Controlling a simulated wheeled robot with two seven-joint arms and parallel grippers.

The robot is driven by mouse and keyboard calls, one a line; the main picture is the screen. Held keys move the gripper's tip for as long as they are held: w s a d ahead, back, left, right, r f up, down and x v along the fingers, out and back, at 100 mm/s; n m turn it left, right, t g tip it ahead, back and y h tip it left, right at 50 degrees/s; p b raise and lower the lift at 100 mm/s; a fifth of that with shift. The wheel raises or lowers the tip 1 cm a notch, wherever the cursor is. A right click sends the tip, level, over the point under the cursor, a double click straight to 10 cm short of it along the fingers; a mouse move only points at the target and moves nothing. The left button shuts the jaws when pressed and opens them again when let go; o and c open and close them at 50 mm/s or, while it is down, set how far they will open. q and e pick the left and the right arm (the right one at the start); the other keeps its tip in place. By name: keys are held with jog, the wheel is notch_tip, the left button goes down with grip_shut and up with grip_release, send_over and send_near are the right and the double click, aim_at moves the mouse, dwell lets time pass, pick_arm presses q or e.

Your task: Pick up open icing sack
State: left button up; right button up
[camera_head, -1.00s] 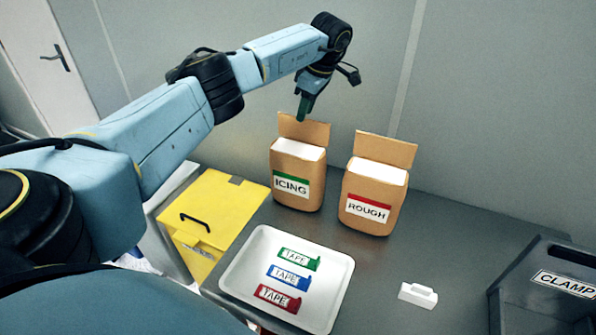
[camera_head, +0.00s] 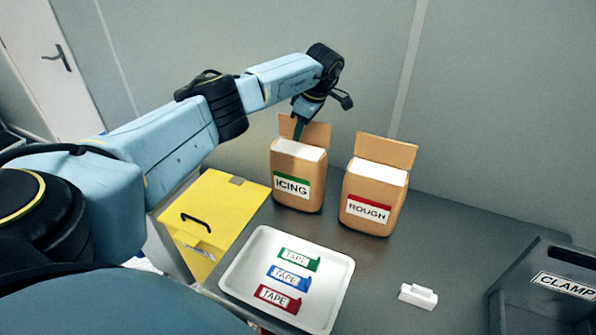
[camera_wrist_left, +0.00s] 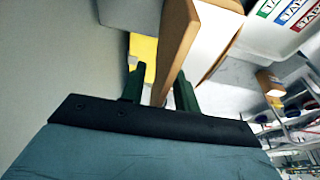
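The open icing sack (camera_head: 297,172) is a brown paper sack with a green-topped ICING label, a white top and a raised back flap. It stands upright on the grey table. My left gripper (camera_head: 298,130) is at that flap from above and behind. In the left wrist view the two green fingers of my left gripper (camera_wrist_left: 160,88) are apart, with the brown flap of the icing sack (camera_wrist_left: 176,45) between them. A gap shows between the left finger and the flap; contact on the right finger is unclear. My right gripper is out of view.
A similar ROUGH sack (camera_head: 372,190) stands close on the right. A white tray (camera_head: 247,295) with green, blue and red tape pieces lies in front. A yellow box (camera_head: 218,208) is at left, a small white object (camera_head: 418,296) and a dark CLAMP bin (camera_head: 520,300) at right.

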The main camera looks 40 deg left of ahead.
pick_arm(q)
jog(key=shift+f, duration=0.2)
dwell(0.4)
grip_shut()
dwell(1.2)
jog(key=shift+w+r, duration=0.1)
